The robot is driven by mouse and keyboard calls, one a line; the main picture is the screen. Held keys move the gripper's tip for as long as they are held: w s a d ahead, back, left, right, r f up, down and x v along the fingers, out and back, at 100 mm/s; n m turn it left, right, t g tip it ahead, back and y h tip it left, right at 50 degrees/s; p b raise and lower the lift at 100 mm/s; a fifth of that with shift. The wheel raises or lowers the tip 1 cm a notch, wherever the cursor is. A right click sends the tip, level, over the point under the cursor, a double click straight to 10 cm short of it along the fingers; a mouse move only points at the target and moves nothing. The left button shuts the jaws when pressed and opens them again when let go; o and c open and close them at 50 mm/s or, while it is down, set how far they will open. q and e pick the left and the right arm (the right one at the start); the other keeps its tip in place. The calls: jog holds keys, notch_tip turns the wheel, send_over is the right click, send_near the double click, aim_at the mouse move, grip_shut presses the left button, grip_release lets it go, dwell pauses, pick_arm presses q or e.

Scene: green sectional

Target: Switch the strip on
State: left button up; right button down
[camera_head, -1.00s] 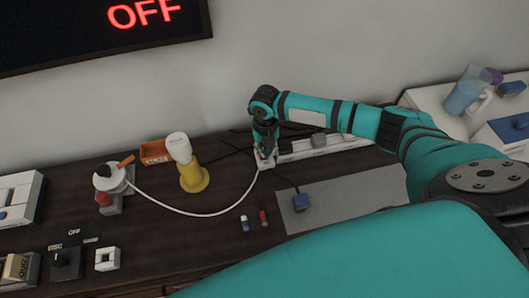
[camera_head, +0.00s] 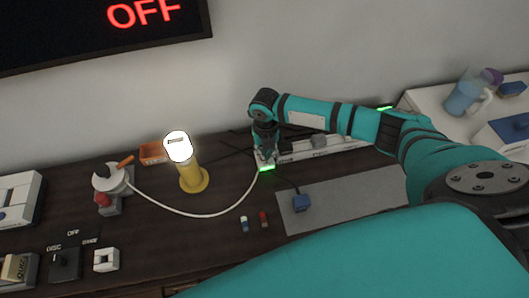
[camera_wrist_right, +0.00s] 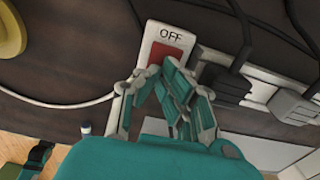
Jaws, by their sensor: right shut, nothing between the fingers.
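The white power strip (camera_head: 325,153) lies along the back of the dark table, with plugs in it. My right gripper (camera_head: 266,159) is above the strip's left end. Its shut, empty fingertips, also in the right wrist view (camera_wrist_right: 157,76), are at the lower edge of the switch; whether they touch it I cannot tell. The lamp (camera_head: 191,180) on the yellow base is lit. My left gripper is out of view.
A white cable (camera_head: 200,214) loops from the strip to the left. A wall screen (camera_head: 60,35) reads "OFF".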

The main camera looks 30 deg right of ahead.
jog(key=shift+r+p, duration=0.65)
jog(key=shift+r, duration=0.05)
notch_tip(320, 180, up, 6)
jog(key=p, duration=0.5)
jog(key=shift+f, duration=0.25)
jog(key=shift+f, duration=0.1)
